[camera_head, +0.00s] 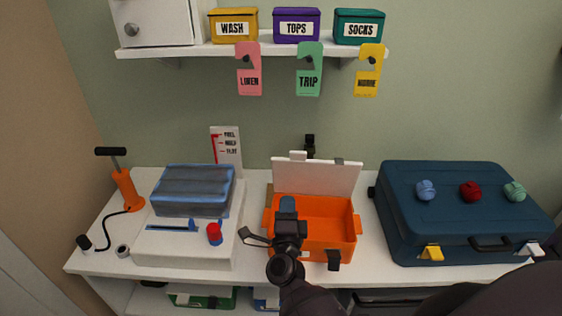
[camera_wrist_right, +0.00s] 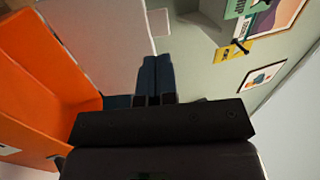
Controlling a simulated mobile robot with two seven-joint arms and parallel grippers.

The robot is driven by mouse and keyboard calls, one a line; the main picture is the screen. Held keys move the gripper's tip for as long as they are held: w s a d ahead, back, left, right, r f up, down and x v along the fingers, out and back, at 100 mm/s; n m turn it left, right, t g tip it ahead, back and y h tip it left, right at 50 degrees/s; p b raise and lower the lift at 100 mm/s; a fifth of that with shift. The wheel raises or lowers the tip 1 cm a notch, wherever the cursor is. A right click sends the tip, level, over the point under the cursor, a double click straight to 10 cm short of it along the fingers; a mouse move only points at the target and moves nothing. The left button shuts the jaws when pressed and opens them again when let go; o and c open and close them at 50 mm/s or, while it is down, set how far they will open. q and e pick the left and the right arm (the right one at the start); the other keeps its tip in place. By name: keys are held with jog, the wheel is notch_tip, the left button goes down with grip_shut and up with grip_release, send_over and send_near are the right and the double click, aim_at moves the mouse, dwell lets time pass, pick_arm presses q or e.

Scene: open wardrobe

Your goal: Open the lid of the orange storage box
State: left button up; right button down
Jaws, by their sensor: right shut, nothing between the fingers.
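The orange storage box (camera_head: 327,217) stands in the middle of the white table. Its white lid (camera_head: 317,176) is raised and stands up at the back of the box. The open inside of the box shows orange and looks empty where I can see it. My right gripper (camera_head: 288,204) is over the left part of the box, its closed fingers pointing toward the lid. In the right wrist view the closed fingers (camera_wrist_right: 156,80) are empty, with the orange box (camera_wrist_right: 40,75) at the left and the white lid (camera_wrist_right: 100,40) beyond. My left gripper is not in view.
A blue suitcase (camera_head: 450,215) with several knobs stands right of the box. A white device with a blue bag (camera_head: 195,190) and an orange pump (camera_head: 128,190) are at the left. A shelf (camera_head: 280,48) with labelled boxes and hanging tags is above.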

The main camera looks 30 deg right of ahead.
aim_at(295, 156)
jog(key=shift+m+g+h, duration=0.3)
jog(key=shift+m+h, duration=0.2)
jog(key=shift+m, duration=0.1)
jog(key=x, duration=0.4)
jog(key=p+x, duration=0.1)
jog(key=x, duration=0.3)
jog(key=d+p+x, duration=0.1)
jog(key=x, duration=0.3)
jog(key=shift+s, duration=0.3)
jog(key=shift+w+d+r, duration=0.1)
jog(key=shift+w+d, duration=0.15)
jog(key=shift+w, duration=0.2)
jog(key=shift+w+d, duration=0.1)
